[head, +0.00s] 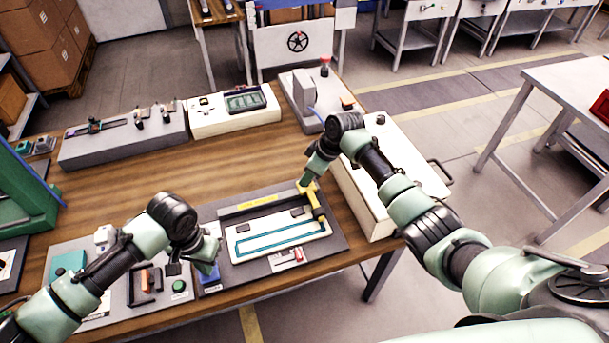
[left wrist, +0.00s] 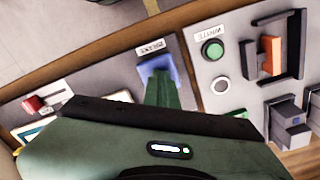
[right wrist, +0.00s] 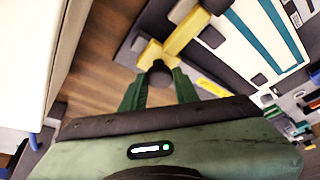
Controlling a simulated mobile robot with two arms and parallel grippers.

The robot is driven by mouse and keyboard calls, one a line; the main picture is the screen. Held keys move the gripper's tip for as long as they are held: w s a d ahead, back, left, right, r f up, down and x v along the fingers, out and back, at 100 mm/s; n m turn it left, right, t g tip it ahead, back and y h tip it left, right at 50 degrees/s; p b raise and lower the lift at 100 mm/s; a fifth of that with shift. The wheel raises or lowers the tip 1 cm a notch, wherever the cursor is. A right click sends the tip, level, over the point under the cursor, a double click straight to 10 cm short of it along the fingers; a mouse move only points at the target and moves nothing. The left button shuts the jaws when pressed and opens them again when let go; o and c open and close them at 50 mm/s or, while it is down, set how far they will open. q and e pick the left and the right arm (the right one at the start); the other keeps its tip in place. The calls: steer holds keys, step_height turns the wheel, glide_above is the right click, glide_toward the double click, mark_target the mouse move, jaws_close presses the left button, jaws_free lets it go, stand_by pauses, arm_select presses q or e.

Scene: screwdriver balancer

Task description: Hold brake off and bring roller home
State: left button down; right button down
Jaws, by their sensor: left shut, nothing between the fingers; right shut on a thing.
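The blue brake pad (head: 207,278) sits at the left front of the dark fixture board (head: 335,246). It also shows in the left wrist view (left wrist: 153,66), beside a label that seems to read BRAKE. My left gripper (head: 211,267) is shut and empty, its fingertips pointing down at the pad, apparently touching it. The yellow roller piece (head: 316,201) stands at the far right corner of the board. My right gripper (head: 307,181) is shut on its dark knob (right wrist: 160,73), seen between the fingers in the right wrist view. The fingers partly hide the knob.
A white panel with a teal looped track (head: 280,240) lies between the grippers. A red lever (head: 297,253) is at the front. A green button (head: 179,286) and an orange-handled part (head: 146,280) lie left. A cream cabinet (head: 372,203) borders the right.

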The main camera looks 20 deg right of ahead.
arm_select(q)
steer(key=shift+a+f, duration=0.1)
arm_select(e)
steer(key=shift+d, duration=0.3)
steer(key=c, duration=1.4)
jaws_free()
steer(key=o, duration=0.3)
arm_select(q)
steer(key=shift+s, duration=0.1)
arm_select(e)
steer(key=shift+r, duration=0.1)
steer(key=shift+r, duration=0.3)
steer(key=v, duration=1.1)
steer(key=shift+s+r, duration=0.1)
steer(key=shift+s, duration=0.05)
